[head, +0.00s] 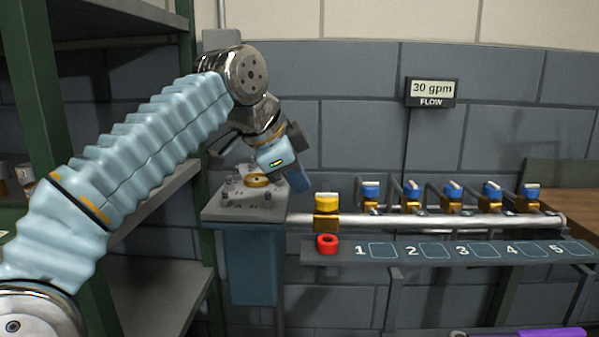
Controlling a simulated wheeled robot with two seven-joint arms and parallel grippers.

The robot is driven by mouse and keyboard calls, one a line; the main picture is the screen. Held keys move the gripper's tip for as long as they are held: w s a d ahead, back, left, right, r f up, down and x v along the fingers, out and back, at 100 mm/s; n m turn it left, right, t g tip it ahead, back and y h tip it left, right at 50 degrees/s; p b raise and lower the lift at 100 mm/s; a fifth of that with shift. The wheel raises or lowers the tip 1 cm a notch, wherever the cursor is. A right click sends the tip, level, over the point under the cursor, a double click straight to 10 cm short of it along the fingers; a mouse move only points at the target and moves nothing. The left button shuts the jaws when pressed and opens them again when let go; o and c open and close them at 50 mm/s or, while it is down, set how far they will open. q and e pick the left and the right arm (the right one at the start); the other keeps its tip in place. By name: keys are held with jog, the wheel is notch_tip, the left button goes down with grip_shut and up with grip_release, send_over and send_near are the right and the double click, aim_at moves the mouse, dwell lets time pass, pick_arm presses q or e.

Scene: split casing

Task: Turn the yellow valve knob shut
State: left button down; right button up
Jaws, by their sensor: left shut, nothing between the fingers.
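The yellow valve knob (326,202) sits on a brass valve body at the left end of a horizontal steel pipe. My left gripper (299,183) comes in from the left and points down and to the right. It is shut and empty, with its tips just up and left of the knob. In this view a small gap shows between them. My right gripper is not in view.
Several blue-knobbed valves (453,188) stand along the pipe (480,219) to the right. A red ring (327,244) lies on the numbered shelf (345,259) below. A wall display (432,90) reads 30 gpm. A metal shelf rack (45,110) stands at left.

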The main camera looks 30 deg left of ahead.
aim_at(318, 201)
pick_arm(q)
jog(key=x, duration=0.6)
jog(key=shift+f+b, duration=0.1)
jog(key=shift+b, duration=0.2)
jog(key=w, duration=0.1)
jog(key=w+a+p, duration=0.1)
jog(key=w, duration=0.1)
jog(key=shift+a+f, duration=0.1)
jog(key=shift+a, duration=0.15)
jog(key=shift+w+a, duration=0.3)
jog(key=shift+w, duration=0.1)
jog(key=shift+s, duration=0.1)
